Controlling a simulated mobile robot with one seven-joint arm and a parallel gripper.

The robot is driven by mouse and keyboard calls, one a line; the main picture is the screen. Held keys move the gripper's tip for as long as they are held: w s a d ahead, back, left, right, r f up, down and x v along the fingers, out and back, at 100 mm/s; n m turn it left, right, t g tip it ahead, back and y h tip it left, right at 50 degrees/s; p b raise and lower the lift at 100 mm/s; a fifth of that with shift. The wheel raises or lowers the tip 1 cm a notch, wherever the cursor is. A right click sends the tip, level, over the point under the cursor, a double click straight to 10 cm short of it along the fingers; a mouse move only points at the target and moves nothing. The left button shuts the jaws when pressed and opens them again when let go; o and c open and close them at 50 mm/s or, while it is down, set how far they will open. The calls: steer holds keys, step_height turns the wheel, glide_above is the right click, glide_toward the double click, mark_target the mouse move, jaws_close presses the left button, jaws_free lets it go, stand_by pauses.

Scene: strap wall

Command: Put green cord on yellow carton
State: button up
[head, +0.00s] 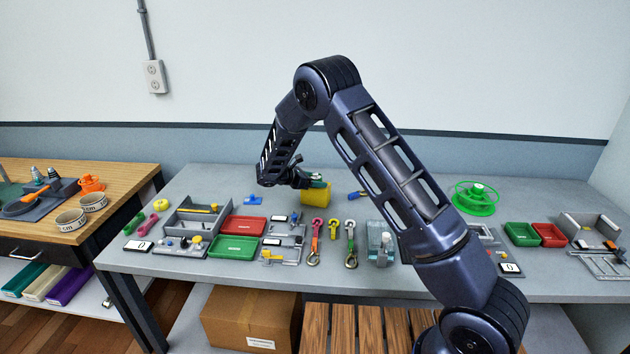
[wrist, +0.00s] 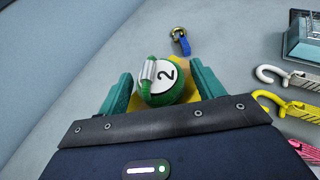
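The green cord (wrist: 152,93) is a round green coil with a white face marked "2" and a grey band at its side. In the wrist view it lies over the yellow carton (wrist: 133,100), which shows around its edges. It appears to rest on the carton's top. My gripper (wrist: 160,71) has its teal fingers on either side of the cord, with a strip of yellow between the left finger and the cord. The fingers look open. In the head view the yellow carton (head: 317,196) stands on the table, with my gripper (head: 307,177) at its top.
Coloured straps with hooks (head: 333,232) lie in front of the carton. Red (head: 243,225) and green trays (head: 234,247) and a grey bin (head: 192,222) lie to the left. A green reel (head: 476,198) stands to the right. The table behind the carton is mostly clear.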

steer(key=shift+r, duration=0.1)
steer(key=shift+s+a+r, duration=0.1)
steer(key=shift+a, duration=0.1)
steer(key=v, duration=1.2)
steer(key=s+d+r+m+g+y, duration=0.2)
steer(key=s+d+r+m, duration=0.3)
steer(key=d, duration=0.6)
steer(key=d+r+m+g+y, duration=0.1)
steer(key=d+r+m+g, duration=0.15)
steer(key=d+r, duration=0.7)
steer(key=s+d+r+m+g+y, duration=0.2)
steer(key=s+d+r+m, duration=0.15)
steer(key=d, duration=0.85)
steer(key=s+d+r+m+t+y, duration=0.1)
steer(key=s+d+m+y, duration=0.2)
steer(key=s+d+m, duration=0.4)
steer(key=s+d+r+m+t+y, duration=0.2)
steer(key=s+d+m, duration=0.4)
steer(key=s, duration=1.2)
steer(key=shift+d+r+m+y, duration=0.35)
steer(key=shift+d+y, duration=0.25)
steer(key=shift+d, duration=0.35)
